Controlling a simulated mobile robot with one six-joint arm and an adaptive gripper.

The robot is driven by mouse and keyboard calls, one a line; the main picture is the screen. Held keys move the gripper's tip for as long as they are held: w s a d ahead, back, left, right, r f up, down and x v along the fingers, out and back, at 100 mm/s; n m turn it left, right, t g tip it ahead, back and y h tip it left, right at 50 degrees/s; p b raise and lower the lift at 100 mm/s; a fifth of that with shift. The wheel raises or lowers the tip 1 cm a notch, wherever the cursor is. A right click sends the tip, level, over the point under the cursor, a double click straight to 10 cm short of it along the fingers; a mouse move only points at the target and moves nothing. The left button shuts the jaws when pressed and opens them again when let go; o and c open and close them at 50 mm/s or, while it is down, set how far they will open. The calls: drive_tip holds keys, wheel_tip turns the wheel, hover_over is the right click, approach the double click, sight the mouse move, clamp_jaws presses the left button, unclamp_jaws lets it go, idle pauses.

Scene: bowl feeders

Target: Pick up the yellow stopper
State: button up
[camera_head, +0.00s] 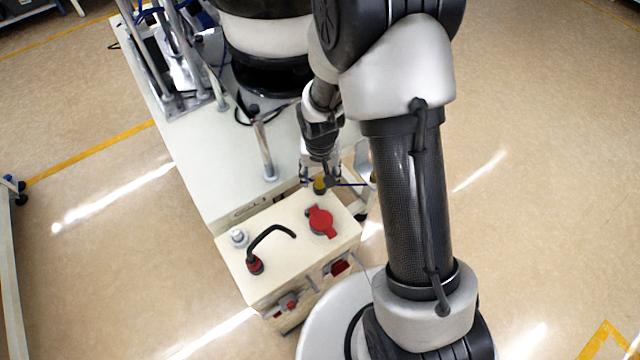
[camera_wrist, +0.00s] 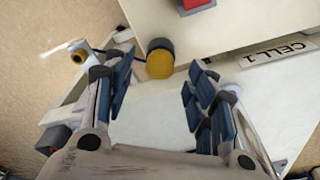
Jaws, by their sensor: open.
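The yellow stopper (camera_wrist: 160,63) has a yellow round face and a dark grey cap part. In the wrist view it shows at the upper middle, by the edge of a cream box. In the head view the stopper (camera_head: 320,185) is at the back edge of the box top, partly hidden by my gripper (camera_head: 320,172). In the wrist view my gripper (camera_wrist: 160,82) is open, with blue-padded fingers left and right of the stopper's line. The stopper appears just past the fingertips, with nothing held. Whether a finger touches it I cannot tell.
The cream box (camera_head: 280,270) carries a red rotary switch (camera_head: 321,222), a black bent handle with a red base (camera_head: 256,264) and a small silver knob (camera_head: 239,238). A white table (camera_head: 215,180) with a metal post (camera_head: 265,150) and bowl feeder adjoins it. A "CELL 1" label (camera_wrist: 278,54) is on the table's side.

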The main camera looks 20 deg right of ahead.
wheel_tip(320, 180, down, 2)
drive_tip(key=shift+w+f, duration=0.15)
drive_tip(key=shift+c, duration=0.3)
drive_tip(key=c, duration=0.9)
drive_tip(key=shift+r, duration=0.2)
